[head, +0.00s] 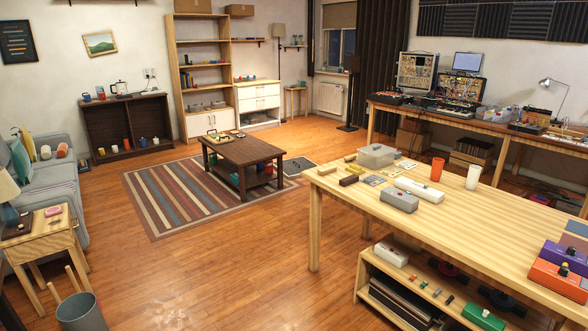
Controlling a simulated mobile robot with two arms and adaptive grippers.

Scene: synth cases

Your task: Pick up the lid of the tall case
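A tall synth case (416,72) stands upright on the dark-topped desk (400,102) at the back right, its front full of modules and cables. A lower synth case (461,88) stands to its right, tilted back. I cannot make out a separate lid for the tall case at this distance. Neither of my grippers is in view.
A coffee table (242,152) stands on a striped rug (160,205). The foreground floor is mostly clear.

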